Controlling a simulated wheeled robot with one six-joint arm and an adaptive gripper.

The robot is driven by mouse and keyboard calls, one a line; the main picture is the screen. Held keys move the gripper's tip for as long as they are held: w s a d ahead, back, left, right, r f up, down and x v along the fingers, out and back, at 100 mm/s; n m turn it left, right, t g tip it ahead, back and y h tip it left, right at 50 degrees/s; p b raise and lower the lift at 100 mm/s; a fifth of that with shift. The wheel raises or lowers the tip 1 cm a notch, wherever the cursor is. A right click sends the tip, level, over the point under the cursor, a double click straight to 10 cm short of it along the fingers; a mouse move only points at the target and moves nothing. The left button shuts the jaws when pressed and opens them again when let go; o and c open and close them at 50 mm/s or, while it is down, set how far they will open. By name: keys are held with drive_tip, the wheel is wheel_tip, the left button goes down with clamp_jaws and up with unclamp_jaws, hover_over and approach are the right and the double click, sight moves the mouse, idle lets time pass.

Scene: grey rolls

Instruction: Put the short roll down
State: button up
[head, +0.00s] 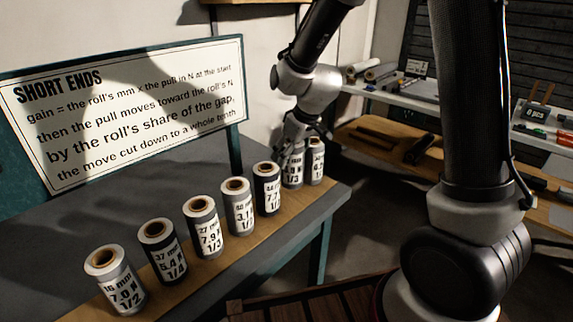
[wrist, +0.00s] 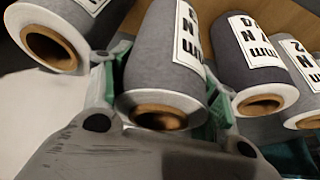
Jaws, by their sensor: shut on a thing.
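My gripper (head: 291,150) is at the far right end of the row of rolls, reaching down from above. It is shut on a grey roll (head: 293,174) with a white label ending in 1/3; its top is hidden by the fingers. In the wrist view the same roll (wrist: 165,60) sits between the green finger pads, its brown core facing the camera. In the head view it looks upright and in line with the row. I cannot tell whether its base touches the wooden strip (head: 335,192).
One roll (head: 316,160) stands close on its right. On its left, several labelled rolls stand in a row, the nearest neighbour (head: 266,188) close by. A SHORT ENDS sign (head: 125,110) stands behind the row. The grey table top (head: 40,250) is bare behind the rolls.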

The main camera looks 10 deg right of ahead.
sight(289, 162)
drive_tip(key=shift+f, duration=1.6)
drive_tip(key=shift+f, duration=0.15)
drive_tip(key=o, duration=0.8)
